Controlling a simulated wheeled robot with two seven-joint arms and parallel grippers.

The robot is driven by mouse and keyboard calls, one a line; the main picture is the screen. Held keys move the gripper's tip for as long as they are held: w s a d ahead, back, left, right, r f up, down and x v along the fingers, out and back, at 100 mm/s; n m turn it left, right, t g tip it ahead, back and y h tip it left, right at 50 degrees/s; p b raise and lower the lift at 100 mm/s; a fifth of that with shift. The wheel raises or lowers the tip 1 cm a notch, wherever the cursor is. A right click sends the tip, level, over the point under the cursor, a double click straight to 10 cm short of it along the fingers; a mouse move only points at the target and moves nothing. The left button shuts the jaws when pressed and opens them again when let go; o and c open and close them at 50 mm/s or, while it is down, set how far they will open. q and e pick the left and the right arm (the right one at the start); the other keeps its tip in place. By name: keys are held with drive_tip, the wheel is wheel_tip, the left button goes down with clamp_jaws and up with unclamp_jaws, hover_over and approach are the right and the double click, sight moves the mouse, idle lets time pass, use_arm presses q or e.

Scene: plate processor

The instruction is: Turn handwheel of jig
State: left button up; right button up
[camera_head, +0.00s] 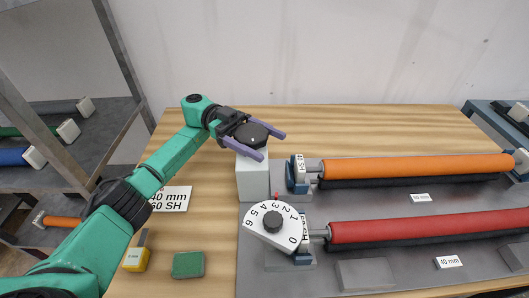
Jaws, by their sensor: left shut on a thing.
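A dark, many-sided handwheel (251,134) sits on top of the jig's pale grey block (253,180) near the middle of the table. My left gripper (273,146) comes in from the left with its two purple fingers on either side of the handwheel, shut on it. The fingertips reach past it to the right. A white dial (268,229) numbered 0 to 6 stands in front of the block, with a small red pointer at its top edge. My right gripper is not in view.
An orange roller (415,165) and a red roller (430,228) lie on the grey plate (370,193) at right. A green block (188,265), a yellow object (135,259) and a printed label (172,199) are at left. Shelves with rollers stand beyond the table's left edge.

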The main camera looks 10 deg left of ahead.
use_arm(q)
drive_tip(key=shift+s+a+m+g+y+b, duration=0.15)
drive_tip(key=shift+m+g+y+b, duration=0.45)
drive_tip(key=shift+m+g+b, duration=0.4)
drive_tip(key=o, duration=1.1)
drive_tip(key=shift+r, duration=0.1)
